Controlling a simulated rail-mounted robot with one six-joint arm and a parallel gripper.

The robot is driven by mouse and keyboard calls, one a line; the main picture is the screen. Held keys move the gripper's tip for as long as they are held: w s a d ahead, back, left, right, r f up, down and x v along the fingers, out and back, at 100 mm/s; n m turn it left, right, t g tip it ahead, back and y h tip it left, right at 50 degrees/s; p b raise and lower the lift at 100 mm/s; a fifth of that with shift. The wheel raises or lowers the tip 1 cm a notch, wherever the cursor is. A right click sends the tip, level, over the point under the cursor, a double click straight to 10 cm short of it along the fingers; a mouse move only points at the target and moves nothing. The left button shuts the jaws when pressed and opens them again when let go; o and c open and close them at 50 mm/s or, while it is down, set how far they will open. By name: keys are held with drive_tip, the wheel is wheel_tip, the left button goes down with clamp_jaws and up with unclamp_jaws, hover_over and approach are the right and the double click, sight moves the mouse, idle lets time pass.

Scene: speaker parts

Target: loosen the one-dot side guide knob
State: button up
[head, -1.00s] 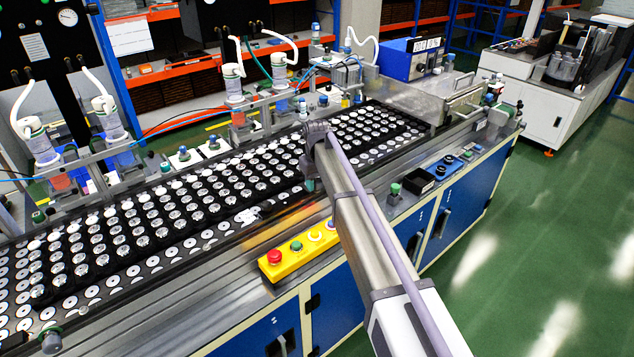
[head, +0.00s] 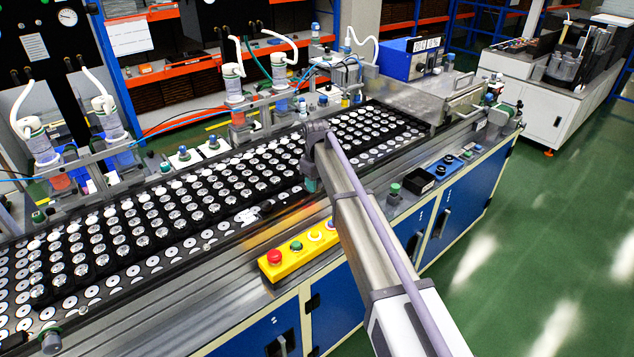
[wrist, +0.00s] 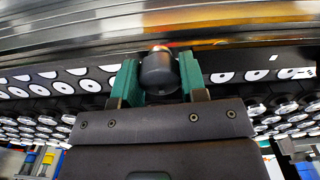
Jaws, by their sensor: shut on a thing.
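In the wrist view a dark, round-ended knob (wrist: 157,70) sits between the two green fingers of my gripper (wrist: 159,78). The fingers are closed on its sides. No dot mark can be made out on the knob. In the head view my gripper (head: 311,185) is low over the near side of the conveyor line, mostly behind my own arm, with only a bit of green finger showing. The held knob is hidden there.
Rows of round speaker parts (head: 135,228) fill the black conveyor bed. A yellow button box (head: 285,262) is fixed at the front edge, just left of my arm. Another knob (head: 52,338) stands at the lower left. Dispensing stations (head: 232,85) line the back.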

drive_tip(key=o, duration=0.9)
wheel_tip(320, 180, up, 11)
drive_tip(key=p, duration=1)
drive_tip(key=shift+f+p, duration=0.15)
drive_tip(key=shift+p, duration=0.25)
